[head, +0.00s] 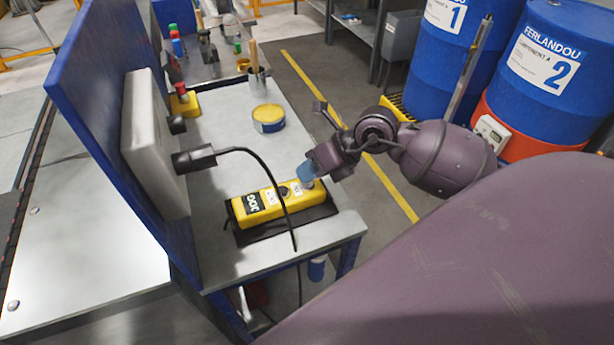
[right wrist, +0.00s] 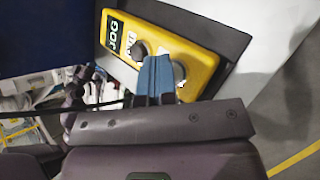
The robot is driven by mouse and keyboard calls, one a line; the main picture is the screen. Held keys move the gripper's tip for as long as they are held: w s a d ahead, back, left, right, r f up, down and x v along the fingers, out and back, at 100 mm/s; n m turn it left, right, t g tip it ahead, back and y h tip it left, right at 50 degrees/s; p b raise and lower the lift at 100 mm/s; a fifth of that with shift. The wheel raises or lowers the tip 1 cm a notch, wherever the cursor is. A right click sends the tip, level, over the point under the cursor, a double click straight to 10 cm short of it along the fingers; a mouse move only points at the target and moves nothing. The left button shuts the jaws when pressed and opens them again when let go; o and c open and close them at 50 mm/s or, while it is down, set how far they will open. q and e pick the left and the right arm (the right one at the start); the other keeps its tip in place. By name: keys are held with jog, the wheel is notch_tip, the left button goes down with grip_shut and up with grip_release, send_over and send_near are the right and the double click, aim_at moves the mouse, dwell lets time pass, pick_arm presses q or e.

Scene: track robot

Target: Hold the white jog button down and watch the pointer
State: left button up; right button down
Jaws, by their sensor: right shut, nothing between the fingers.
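The yellow jog box (head: 238,209) lies on a black mat (head: 262,232) on the bench. It carries a JOG label, a dark button (head: 284,191) and, at its right end, a pale button (head: 308,184). My right gripper (head: 306,173) is shut and empty, its blue fingertips at that end. In the right wrist view the blue fingers (right wrist: 154,62) are together over the yellow box (right wrist: 205,52), between the dark button (right wrist: 138,50) and the pale button (right wrist: 179,72), which they partly hide. I cannot tell whether they touch it. No pointer can be made out. My left gripper is not in view.
A black cable (head: 262,161) arches from the grey box (head: 150,140) on the blue panel (head: 95,75) across the jog box. A yellow tin (head: 268,118) and a red-topped yellow box (head: 184,102) stand farther back. Blue drums (head: 548,75) stand right of the aisle.

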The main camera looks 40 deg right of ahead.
dwell(0.8)
dwell(0.4)
jog(key=shift+r+p, duration=0.75)
jog(key=shift+r, duration=0.15)
jog(key=shift+r, duration=0.1)
jog(key=shift+r+p, duration=0.75)
jog(key=shift+r, duration=0.2)
notch_tip(320, 180, up, 2)
jog(key=shift+p, duration=0.8)
jog(key=shift+r+p, duration=0.35)
jog(key=shift+r, duration=0.15)
